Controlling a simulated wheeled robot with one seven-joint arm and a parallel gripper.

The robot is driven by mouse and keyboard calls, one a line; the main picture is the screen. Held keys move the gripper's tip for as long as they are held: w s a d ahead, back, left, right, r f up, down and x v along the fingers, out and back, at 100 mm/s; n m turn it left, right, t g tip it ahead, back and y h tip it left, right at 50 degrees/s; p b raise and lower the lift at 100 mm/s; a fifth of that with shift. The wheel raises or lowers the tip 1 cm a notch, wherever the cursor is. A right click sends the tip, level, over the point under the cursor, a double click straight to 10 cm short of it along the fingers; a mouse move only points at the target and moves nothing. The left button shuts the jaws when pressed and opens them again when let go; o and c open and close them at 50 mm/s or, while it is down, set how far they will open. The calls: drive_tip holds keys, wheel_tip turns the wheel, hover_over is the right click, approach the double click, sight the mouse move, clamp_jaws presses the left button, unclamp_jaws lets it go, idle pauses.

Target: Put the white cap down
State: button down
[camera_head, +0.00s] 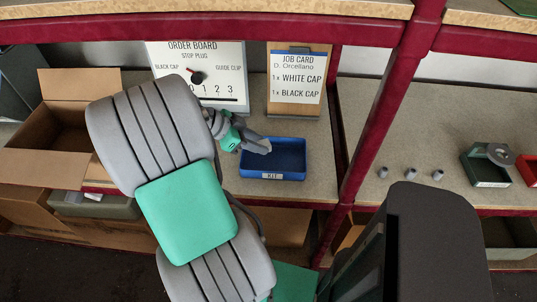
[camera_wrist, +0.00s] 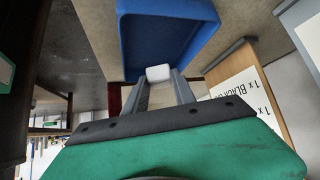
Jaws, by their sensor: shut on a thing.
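The white cap (camera_wrist: 158,74) shows in the wrist view between the tips of my gripper (camera_wrist: 160,90), which is shut on it. The cap is at the near edge of the blue kit tray (camera_wrist: 127,50) in that view; I cannot tell whether it touches the tray. In the head view my gripper (camera_head: 262,146) is over the left back part of the blue tray (camera_head: 272,177), which is labelled KIT. The cap is not clearly visible in the head view. The tray floor that shows looks empty.
A job card (camera_head: 298,84) on a stand and an order board (camera_head: 205,90) stand behind the tray. An open cardboard box (camera_head: 75,95) is at the left. Several small grey parts (camera_head: 410,173), a green bin (camera_head: 484,168) and a red bin (camera_head: 530,170) are beyond the red post (camera_head: 372,130).

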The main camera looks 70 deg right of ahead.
drive_tip(key=x, duration=0.4)
drive_tip(key=shift+d+f, duration=0.1)
drive_tip(key=shift+f, duration=0.3)
drive_tip(key=shift+s+d+f, duration=0.15)
drive_tip(key=shift+f, duration=1.8)
drive_tip(key=c, duration=1)
unclamp_jaws()
drive_tip(key=shift+c, duration=0.2)
drive_tip(key=shift+r, duration=0.1)
